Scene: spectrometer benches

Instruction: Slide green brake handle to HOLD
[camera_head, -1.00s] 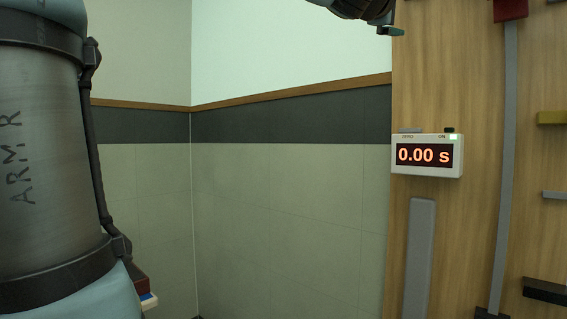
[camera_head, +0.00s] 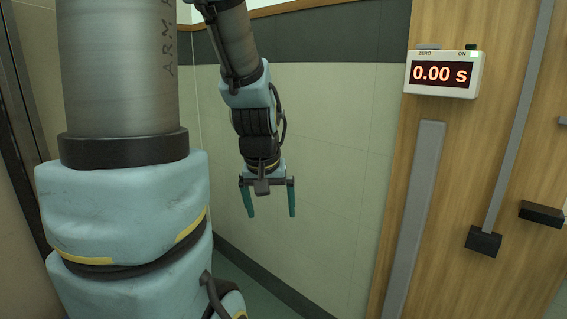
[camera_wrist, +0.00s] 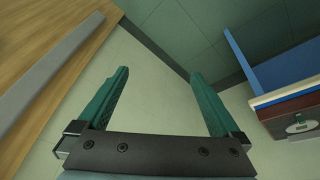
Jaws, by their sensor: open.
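I see no green brake handle in either current view. My gripper (camera_head: 271,213) hangs pointing down in front of the pale wall in the head view, left of the wooden panel (camera_head: 405,200). Its two teal fingers are spread apart with nothing between them. In the wrist view the open fingers (camera_wrist: 158,73) also have only wall and floor beyond them. A grey rail (camera_head: 520,120) on the panel ends at a black block (camera_head: 484,242). A second black block (camera_head: 541,214) sits to its right.
A white timer (camera_head: 443,75) reading 0.00 s is on the panel. A wide grey strip (camera_head: 415,215) runs below it. The wrist view shows a blue panel (camera_wrist: 287,73) and a dark red box (camera_wrist: 293,117) at the right. The space around my gripper is clear.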

